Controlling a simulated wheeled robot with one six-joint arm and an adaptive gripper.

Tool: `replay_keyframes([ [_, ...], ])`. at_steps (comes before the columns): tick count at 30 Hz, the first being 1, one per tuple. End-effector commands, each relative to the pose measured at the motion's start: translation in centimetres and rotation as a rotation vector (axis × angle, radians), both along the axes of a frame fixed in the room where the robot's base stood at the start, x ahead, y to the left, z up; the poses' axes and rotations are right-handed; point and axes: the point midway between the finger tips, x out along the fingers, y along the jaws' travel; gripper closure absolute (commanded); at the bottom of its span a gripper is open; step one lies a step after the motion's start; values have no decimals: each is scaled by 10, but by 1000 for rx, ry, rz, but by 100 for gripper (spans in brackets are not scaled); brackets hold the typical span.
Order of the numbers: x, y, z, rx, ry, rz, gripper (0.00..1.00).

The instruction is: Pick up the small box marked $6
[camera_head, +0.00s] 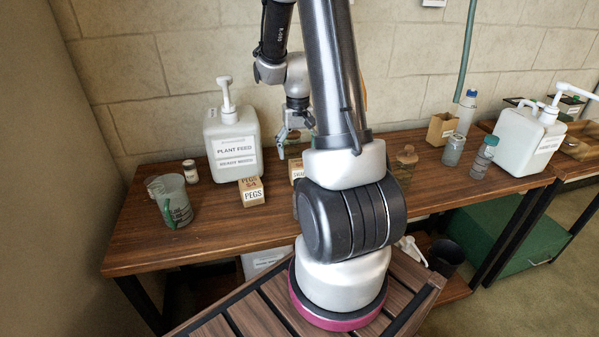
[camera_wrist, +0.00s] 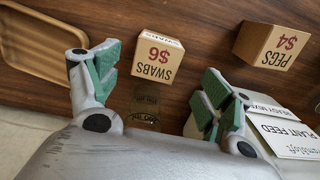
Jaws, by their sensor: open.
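In the head view the swabs box (camera_head: 297,172) is mostly hidden behind my arm. My gripper (camera_wrist: 160,88) is open and empty, its green-padded fingers spread wide. The box appears beyond and between the fingertips, not clearly touched by either. In the head view my gripper (camera_head: 286,137) hangs above the back of the table, partly hidden by my arm.
The PEGS box marked $4 (camera_head: 251,191) stands left of the swabs box. The plant feed pump bottle (camera_head: 233,144) stands behind it and shows near the right finger in the wrist view (camera_wrist: 285,130). A clear jar (camera_wrist: 146,104) shows between the fingers. A wooden tray (camera_wrist: 62,68) lies left.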

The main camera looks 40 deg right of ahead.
Motion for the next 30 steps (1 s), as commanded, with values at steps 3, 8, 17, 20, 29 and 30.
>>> replay_keyframes([
  [3, 0, -3, -14, 3, 7, -7, 20],
  [8, 0, -3, -33, 3, 7, -7, 20],
  [17, -1, -6, -77, 3, 7, -5, 20],
  [20, 0, -6, -82, 2, 5, -5, 20],
  [29, 0, -6, -82, 2, 3, -5, 36],
  [30, 0, -6, -82, 2, 3, -5, 43],
])
